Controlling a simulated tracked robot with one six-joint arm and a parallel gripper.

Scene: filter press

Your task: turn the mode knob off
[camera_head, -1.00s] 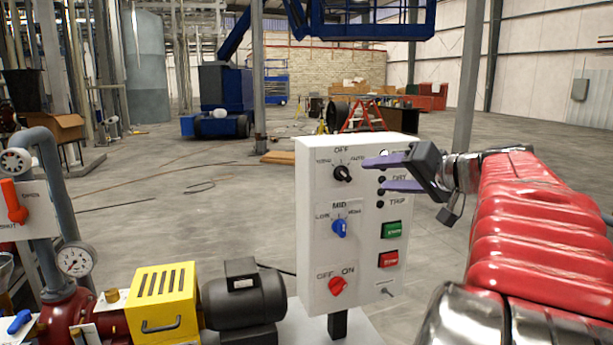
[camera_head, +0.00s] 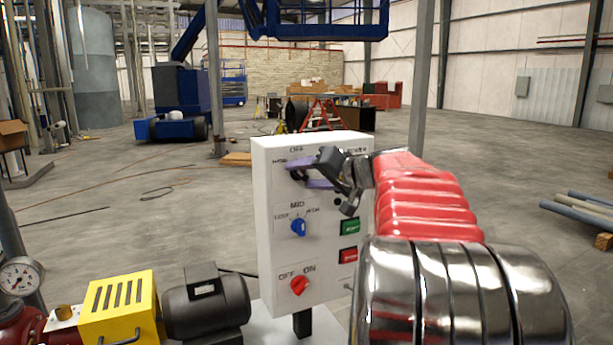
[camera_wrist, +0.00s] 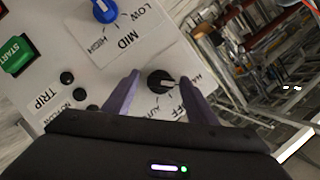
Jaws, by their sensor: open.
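The mode knob is the black knob (camera_wrist: 160,80) near the top of the white control panel (camera_head: 275,230). In the wrist view its white mark points right, toward the partly hidden HAND label, with OFF and AUTO printed lower. My gripper (camera_wrist: 157,72) is open, with one purple finger on each side of the knob; I cannot tell whether they touch it. In the head view my gripper (camera_head: 298,174) is at the panel's top left and mostly covers the knob.
Below the mode knob are a blue LOW-MID-HIGH knob (camera_head: 298,228) and a red OFF-ON knob (camera_head: 299,286). A green START button (camera_head: 350,227) and a red button (camera_head: 348,255) sit to the right. A black motor (camera_head: 205,303) and yellow guard (camera_head: 120,306) stand left.

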